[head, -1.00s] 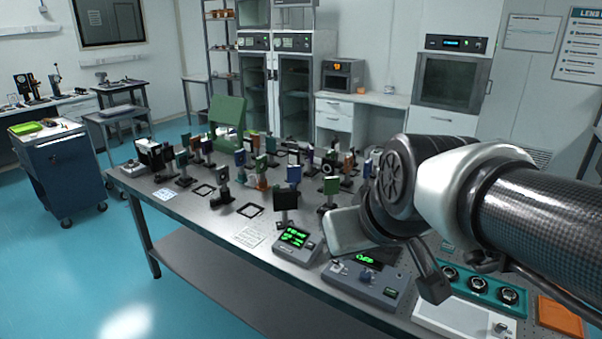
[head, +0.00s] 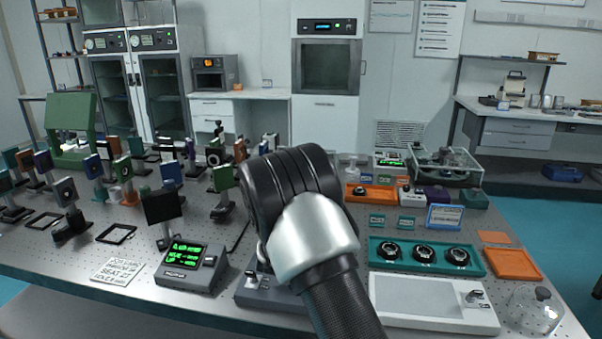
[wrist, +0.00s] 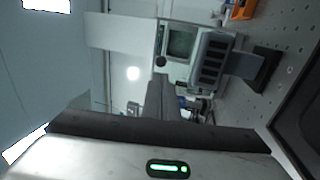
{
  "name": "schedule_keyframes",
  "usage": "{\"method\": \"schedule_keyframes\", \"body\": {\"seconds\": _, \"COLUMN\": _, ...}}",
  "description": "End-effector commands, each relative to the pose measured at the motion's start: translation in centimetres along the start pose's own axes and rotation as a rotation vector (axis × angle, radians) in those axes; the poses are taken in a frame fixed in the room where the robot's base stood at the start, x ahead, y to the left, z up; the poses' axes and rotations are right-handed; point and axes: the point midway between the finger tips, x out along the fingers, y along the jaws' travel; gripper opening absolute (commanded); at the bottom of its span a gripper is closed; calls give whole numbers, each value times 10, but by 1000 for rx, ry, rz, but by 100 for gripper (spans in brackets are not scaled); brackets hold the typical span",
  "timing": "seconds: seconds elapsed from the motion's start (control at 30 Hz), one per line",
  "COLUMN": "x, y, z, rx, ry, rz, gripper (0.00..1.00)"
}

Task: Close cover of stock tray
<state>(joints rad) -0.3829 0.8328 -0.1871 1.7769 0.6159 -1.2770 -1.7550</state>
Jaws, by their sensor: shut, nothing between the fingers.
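The clear-walled box (head: 447,180) with a teal base at the back right of the table looks like the stock tray. Small items show inside it, but I cannot make out how its cover stands. My gripper shows in the wrist view as a pale housing with a green light and a narrow grey pair of fingers (wrist: 160,97), shut and empty. In the head view my arm's dark and silver wrist hides the gripper. The box is to the right of and beyond my arm there; I cannot tell the exact gap.
A teal tray with three round dials (head: 427,256), a white tray (head: 425,300), an orange tray (head: 513,264) and a glass dome (head: 533,312) lie on the right. Many upright optic mounts crowd the left. A display unit (head: 190,268) stands left of my arm.

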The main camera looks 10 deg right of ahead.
Motion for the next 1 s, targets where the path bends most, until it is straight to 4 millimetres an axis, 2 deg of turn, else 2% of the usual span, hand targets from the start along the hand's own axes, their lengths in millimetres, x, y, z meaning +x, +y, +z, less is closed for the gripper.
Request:
{"method": "schedule_keyframes", "body": {"seconds": 0.17, "x": 22, "y": 0, "z": 2, "rx": -6, "ry": -4, "rz": 7, "gripper": 0}}
{"method": "schedule_keyframes", "body": {"seconds": 0.4, "x": 66, "y": -1, "z": 1, "rx": -3, "ry": -3, "rz": 5, "gripper": 0}}
{"method": "schedule_keyframes", "body": {"seconds": 0.6, "x": 91, "y": 0, "z": 1, "rx": -4, "ry": -2, "rz": 4, "gripper": 0}}
{"method": "schedule_keyframes", "body": {"seconds": 0.77, "x": 98, "y": 0, "z": 1, "rx": -4, "ry": -1, "rz": 3, "gripper": 0}}
{"method": "schedule_keyframes", "body": {"seconds": 1.0, "x": 98, "y": 0, "z": 1, "rx": -4, "ry": -1, "rz": 3, "gripper": 0}}
